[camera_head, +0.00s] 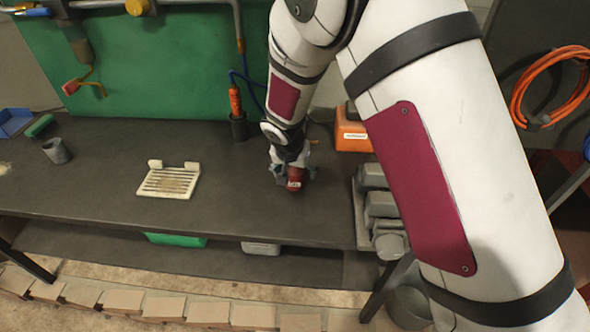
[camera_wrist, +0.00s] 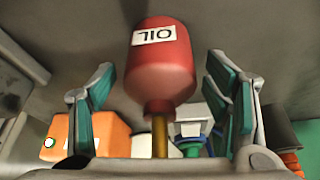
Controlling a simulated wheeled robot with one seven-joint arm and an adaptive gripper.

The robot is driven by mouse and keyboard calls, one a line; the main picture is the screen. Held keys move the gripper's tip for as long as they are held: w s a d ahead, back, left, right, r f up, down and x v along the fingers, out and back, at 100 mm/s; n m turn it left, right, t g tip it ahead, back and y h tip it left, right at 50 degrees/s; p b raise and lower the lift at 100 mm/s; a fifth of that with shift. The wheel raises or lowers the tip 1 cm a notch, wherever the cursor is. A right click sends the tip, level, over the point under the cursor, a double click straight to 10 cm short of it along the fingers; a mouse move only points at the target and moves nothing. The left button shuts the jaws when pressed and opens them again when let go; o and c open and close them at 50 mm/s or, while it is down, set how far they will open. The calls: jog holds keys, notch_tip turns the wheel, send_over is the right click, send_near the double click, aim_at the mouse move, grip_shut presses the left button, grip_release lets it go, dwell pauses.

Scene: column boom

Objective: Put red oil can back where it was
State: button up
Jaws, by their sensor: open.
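The red oil can (camera_wrist: 160,68) has a white label reading OIL and a brass-coloured spout. In the wrist view it lies between the two fingers of my gripper (camera_wrist: 165,100), with visible gaps on both sides. My gripper is open and the fingers do not touch the can there. In the head view the red oil can (camera_head: 295,178) is on the dark workbench (camera_head: 235,210), right of the middle, with my gripper (camera_head: 291,172) around it. My wrist hides part of the can in that view.
An orange box (camera_head: 352,133) stands behind and right of the can. A grey vise-like block (camera_head: 380,208) is at the bench's right end. A cream slotted tray (camera_head: 168,182) lies to the left, with clear bench between. A grey cup (camera_head: 56,151) stands far left.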

jog(key=v, duration=1.2)
jog(key=s+d+r, duration=0.4)
jog(key=d+r, duration=0.3)
jog(key=s+d+r, duration=0.4)
jog(key=d+r, duration=0.2)
jog(key=d, duration=0.2)
jog(key=s+d+r+n, duration=0.1)
jog(key=s+d, duration=0.3)
jog(key=s, duration=0.5)
jog(key=s+d+r+n+y, duration=0.1)
jog(key=s+d+r, duration=0.3)
jog(key=s, duration=0.5)
jog(key=shift+s+t, duration=0.2)
jog(key=shift+t, duration=0.2)
jog(key=shift+c, duration=0.5)
